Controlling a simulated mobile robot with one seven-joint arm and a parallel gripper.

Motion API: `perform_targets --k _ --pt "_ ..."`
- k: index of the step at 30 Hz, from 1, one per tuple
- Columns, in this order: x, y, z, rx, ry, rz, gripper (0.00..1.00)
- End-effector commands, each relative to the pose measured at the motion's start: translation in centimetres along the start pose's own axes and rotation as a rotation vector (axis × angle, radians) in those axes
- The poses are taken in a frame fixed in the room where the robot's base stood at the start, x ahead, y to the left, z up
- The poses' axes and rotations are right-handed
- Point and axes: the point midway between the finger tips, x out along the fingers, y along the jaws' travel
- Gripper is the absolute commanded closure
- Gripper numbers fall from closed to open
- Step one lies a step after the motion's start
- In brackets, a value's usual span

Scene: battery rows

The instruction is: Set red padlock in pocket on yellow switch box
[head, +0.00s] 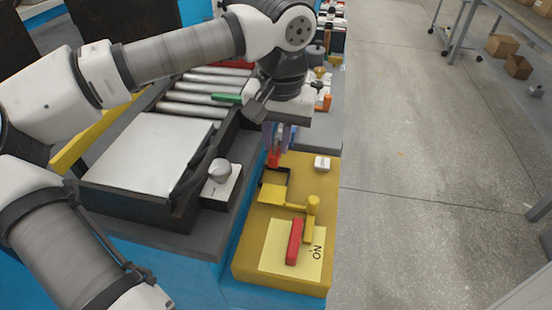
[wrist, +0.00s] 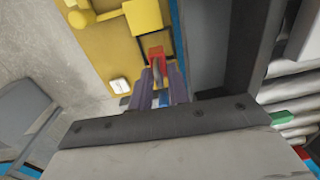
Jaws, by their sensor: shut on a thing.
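The yellow switch box (head: 244,262) stands on the right end of the bench in the head view; part of it shows in the wrist view (wrist: 105,45). Its dark-edged square pocket (head: 275,177) is near the far end. My gripper (head: 276,148) points down over that end, shut on the red padlock (head: 273,159). In the wrist view the padlock's red body (wrist: 156,52) sticks out beyond the fingertips (wrist: 160,75), its grey shackle between them. The padlock is at the pocket's far edge; I cannot tell its height above the box. The padlock partly hides the pocket in the wrist view.
A red handle (head: 295,241) lies over a pale label marked ON, with a yellow post (head: 312,204) beside it. A white block (head: 322,162) is on the box's far right. A grey knob unit (head: 221,180) stands left. Open floor lies right.

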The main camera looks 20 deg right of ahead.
Motion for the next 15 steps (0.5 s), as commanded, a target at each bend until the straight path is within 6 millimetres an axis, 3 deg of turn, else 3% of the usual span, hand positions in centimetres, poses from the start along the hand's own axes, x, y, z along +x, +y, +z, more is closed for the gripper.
perform_targets --k 15 --pt "5.1 0.3 0.0 0.001 0.0 0.0 1.0"
